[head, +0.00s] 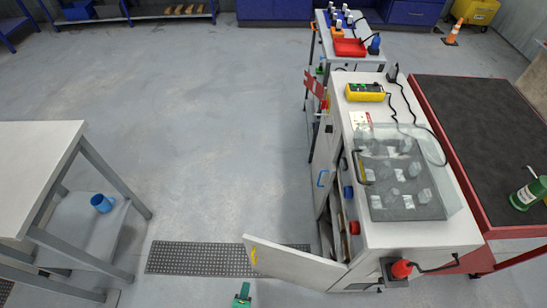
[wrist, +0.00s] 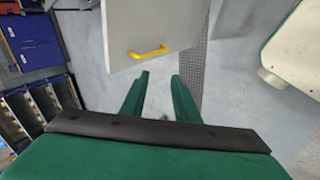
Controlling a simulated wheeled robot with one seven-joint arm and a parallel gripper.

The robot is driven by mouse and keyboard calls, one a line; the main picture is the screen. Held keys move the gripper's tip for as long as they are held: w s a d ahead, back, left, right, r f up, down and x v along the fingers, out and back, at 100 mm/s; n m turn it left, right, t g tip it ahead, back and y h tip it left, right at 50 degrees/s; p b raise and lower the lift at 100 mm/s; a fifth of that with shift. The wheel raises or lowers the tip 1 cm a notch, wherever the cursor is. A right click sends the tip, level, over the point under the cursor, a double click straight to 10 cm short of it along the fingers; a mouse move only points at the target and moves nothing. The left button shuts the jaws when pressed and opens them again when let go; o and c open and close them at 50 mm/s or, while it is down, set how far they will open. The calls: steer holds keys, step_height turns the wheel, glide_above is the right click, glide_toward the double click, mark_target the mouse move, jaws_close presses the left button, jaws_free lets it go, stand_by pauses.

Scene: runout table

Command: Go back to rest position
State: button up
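My gripper (wrist: 160,82) shows in the wrist view as two green fingers held apart, with nothing between them. In the head view only the green tip of my gripper (head: 242,293) shows at the bottom edge, left of the cabinet. Beyond the fingers in the wrist view is a white door (wrist: 125,25) with a yellow handle (wrist: 148,51); the fingers look apart from it. In the head view the same door (head: 292,263) stands swung open from the white cabinet (head: 410,236), over the floor.
A white table (head: 35,165) with a blue cup (head: 102,203) on its lower shelf stands at left. A red-framed bench (head: 480,120) stands at right. A dark floor grating (head: 195,257) lies between table and cabinet. The floor behind it is clear.

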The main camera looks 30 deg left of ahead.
steer(key=d+r+m+t+h, duration=0.3)
steer(key=d+r+m+t, duration=0.5)
steer(key=d+r+m, duration=0.8)
step_height(320, 180, up, 3)
steer(key=m, duration=0.4)
steer(key=shift+w+d+r+m, duration=0.15)
steer(key=shift+w+d+m, duration=0.1)
steer(key=shift+m, duration=0.15)
steer(key=shift+w, duration=0.1)
